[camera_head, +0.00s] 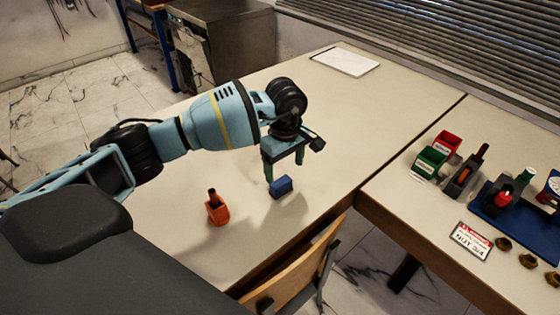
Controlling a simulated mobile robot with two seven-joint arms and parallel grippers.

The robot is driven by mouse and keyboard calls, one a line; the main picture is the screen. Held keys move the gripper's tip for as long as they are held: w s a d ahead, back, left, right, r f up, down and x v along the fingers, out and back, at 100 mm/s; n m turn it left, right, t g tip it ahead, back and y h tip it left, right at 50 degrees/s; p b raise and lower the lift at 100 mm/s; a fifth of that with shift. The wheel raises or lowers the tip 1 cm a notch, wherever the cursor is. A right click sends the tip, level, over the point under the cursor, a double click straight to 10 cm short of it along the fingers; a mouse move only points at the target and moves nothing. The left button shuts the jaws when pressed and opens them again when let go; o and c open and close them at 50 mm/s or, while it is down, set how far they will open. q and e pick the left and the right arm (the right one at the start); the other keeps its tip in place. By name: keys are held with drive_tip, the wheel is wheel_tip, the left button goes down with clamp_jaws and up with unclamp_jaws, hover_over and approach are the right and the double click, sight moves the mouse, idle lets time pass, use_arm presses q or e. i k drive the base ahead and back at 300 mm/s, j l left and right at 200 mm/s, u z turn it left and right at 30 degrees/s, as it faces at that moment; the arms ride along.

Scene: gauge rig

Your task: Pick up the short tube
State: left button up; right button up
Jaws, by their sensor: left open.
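I cannot tell for certain which thing is the short tube. A small dark upright piece (212,193) stands in an orange holder (218,213) on the left table and may be it. My left gripper (284,166) is open and points down, to the right of the orange holder. Whether the fingers touch the block is not clear. My right gripper is not in view.
The left table (345,125) is mostly clear, with a white sheet (346,62) at the back. A chair (300,275) stands at its front edge. The right table holds a green bin (430,163), a red bin (447,143), a blue rig base (515,232), a sign (469,241) and several brass fittings.

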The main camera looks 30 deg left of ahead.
sight(212, 191)
drive_tip(key=u, duration=1.4)
